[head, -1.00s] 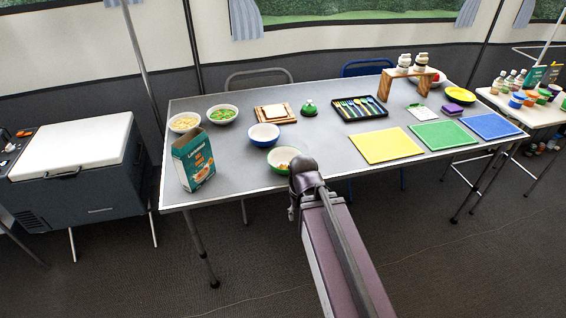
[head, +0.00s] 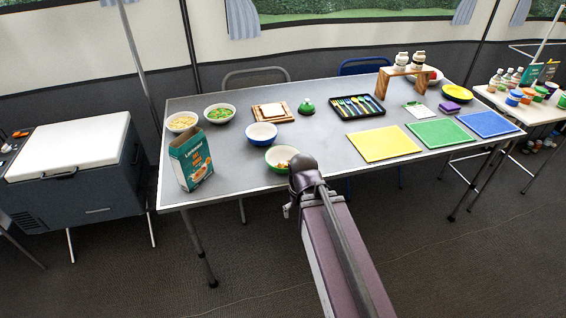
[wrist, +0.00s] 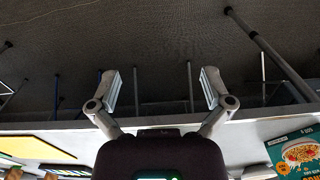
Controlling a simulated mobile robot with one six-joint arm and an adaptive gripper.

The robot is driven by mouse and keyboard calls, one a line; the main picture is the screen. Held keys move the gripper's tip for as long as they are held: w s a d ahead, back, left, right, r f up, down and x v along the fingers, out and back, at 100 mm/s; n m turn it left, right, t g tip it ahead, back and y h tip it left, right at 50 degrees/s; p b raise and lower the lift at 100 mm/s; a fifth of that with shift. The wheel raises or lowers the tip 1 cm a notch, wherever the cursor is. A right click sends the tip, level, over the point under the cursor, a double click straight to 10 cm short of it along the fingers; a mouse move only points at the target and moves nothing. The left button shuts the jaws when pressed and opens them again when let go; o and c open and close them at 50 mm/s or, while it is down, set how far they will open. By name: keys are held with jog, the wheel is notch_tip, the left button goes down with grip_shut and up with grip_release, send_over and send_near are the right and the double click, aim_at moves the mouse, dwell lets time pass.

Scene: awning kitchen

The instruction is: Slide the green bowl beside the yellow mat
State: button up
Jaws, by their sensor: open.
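The green bowl (head: 274,154) stands near the front edge of the table in the head view, with some brown food in it. My arm hides part of its right side. The yellow mat (head: 384,145) lies flat to the right of the bowl, with bare table between them. A yellow patch at the lower left of the wrist view looks like this mat (wrist: 32,147). My gripper (wrist: 162,89) is open and empty in the wrist view, its two fingers wide apart near the table edge. In the head view my arm hides its fingers.
A blue bowl (head: 262,139) stands just behind the green one. A cereal box (head: 192,161) stands to the left. Green (head: 440,133) and blue (head: 488,124) mats lie right of the yellow one. A cutlery tray (head: 358,107) is behind.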

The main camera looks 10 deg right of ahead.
dwell(0.3)
jog(key=shift+w, duration=0.1)
jog(key=c, duration=0.6)
jog(key=shift+w+a+r, duration=0.1)
jog(key=shift+w+r, duration=0.05)
jog(key=shift+w, duration=0.05)
jog(key=c, duration=0.4)
jog(key=shift+w+a+r+n+p, duration=0.15)
jog(key=shift+w+r+n+p, duration=0.15)
jog(key=shift+w+n, duration=0.2)
jog(key=shift+w+a+r+n+p, duration=0.15)
jog(key=shift+w+n+p, duration=0.15)
jog(key=shift+w+n, duration=0.15)
grip_shut()
jog(key=w+a+r+n+p, duration=0.4)
jog(key=w+a+n, duration=0.1)
jog(key=w+n, duration=0.4)
jog(key=w+a+r+n+p, duration=0.4)
jog(key=w+a+n, duration=0.1)
jog(key=w+n, duration=0.4)
jog(key=shift+w+a, duration=0.2)
jog(key=shift+w, duration=0.9)
jog(key=shift+r, duration=0.1)
